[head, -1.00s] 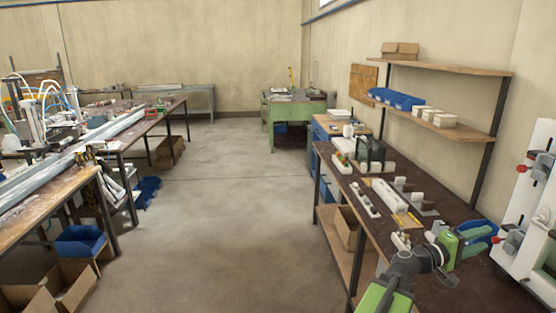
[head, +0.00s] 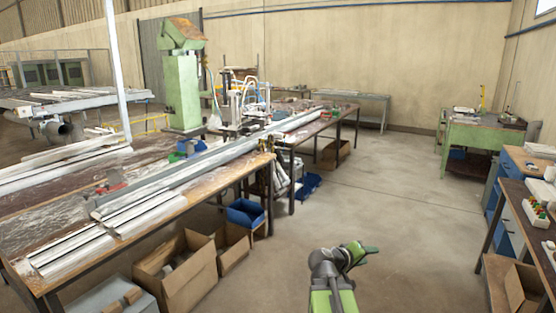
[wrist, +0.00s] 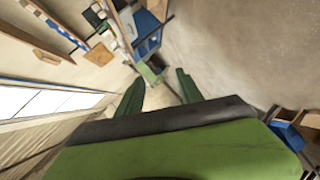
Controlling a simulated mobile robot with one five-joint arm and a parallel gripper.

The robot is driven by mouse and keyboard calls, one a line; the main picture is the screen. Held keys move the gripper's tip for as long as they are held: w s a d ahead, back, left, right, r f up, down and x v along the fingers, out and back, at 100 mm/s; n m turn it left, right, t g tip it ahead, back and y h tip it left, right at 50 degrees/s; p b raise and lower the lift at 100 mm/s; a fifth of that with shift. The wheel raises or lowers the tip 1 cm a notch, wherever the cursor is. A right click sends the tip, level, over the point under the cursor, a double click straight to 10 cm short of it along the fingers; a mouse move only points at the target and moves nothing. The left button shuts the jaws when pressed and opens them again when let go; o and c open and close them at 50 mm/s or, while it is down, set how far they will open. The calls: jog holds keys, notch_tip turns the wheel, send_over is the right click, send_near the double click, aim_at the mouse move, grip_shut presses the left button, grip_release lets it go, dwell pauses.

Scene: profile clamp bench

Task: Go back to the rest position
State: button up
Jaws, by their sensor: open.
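My gripper (head: 368,251) shows at the lower middle of the head view, at the end of my green and grey arm, above the bare concrete floor. In the wrist view, my gripper (wrist: 160,92) has its two green fingers apart with nothing between them. It is open and empty. Nothing touches it in either view.
The long workbench (head: 215,205) with aluminium profiles stands on the left, with cardboard boxes (head: 178,270) and a blue bin (head: 245,213) below it. A dark bench (head: 520,210) is at the right edge. A green table (head: 480,140) stands at the back right. The floor (head: 400,200) between is clear.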

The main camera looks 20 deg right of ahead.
jog(key=w+a+f+n+y, duration=0.1)
jog(key=w+a+f+y, duration=0.15)
jog(key=a, duration=0.65)
jog(key=w+a+f+y, duration=0.15)
jog(key=a+f, duration=0.25)
jog(key=a, duration=0.6)
jog(key=w+a+f+n+y, duration=0.1)
jog(key=a+f+y, duration=0.25)
jog(key=a, duration=0.55)
jog(key=s+a+f+g+y, duration=0.1)
jog(key=s+a+f+y, duration=0.1)
jog(key=a, duration=0.4)
jog(key=s+a+f+g+y, duration=0.2)
jog(key=s+a+y, duration=0.1)
jog(key=s+a, duration=0.2)
jog(key=shift+a+f, duration=0.25)
jog(key=shift+a, duration=0.85)
